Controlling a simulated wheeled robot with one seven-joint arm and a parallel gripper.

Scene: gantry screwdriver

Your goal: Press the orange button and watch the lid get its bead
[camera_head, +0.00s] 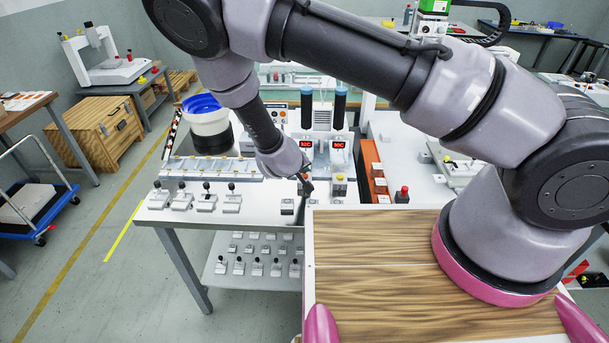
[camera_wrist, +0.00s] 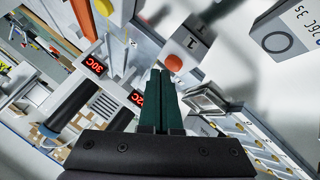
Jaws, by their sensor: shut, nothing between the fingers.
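In the wrist view the orange button (camera_wrist: 174,62) sits on a small grey box (camera_wrist: 190,42) marked "1". My gripper (camera_wrist: 159,72) is shut and empty, its dark green fingers side by side. The fingertips appear just below the button in that picture; I cannot tell whether they touch it. In the head view my gripper (camera_head: 306,186) hangs low over the white table's front part. I cannot pick out the orange button there with certainty. I cannot make out the lid or its bead in either view.
Two dark cylinders with red displays (camera_head: 305,144) stand behind my gripper. A red-topped button box (camera_head: 402,194) stands to the right, and several small switch-like pieces (camera_head: 207,200) line the table's left. A wooden surface (camera_head: 375,285) fills the front. A white labelled box (camera_wrist: 285,40) is at upper right.

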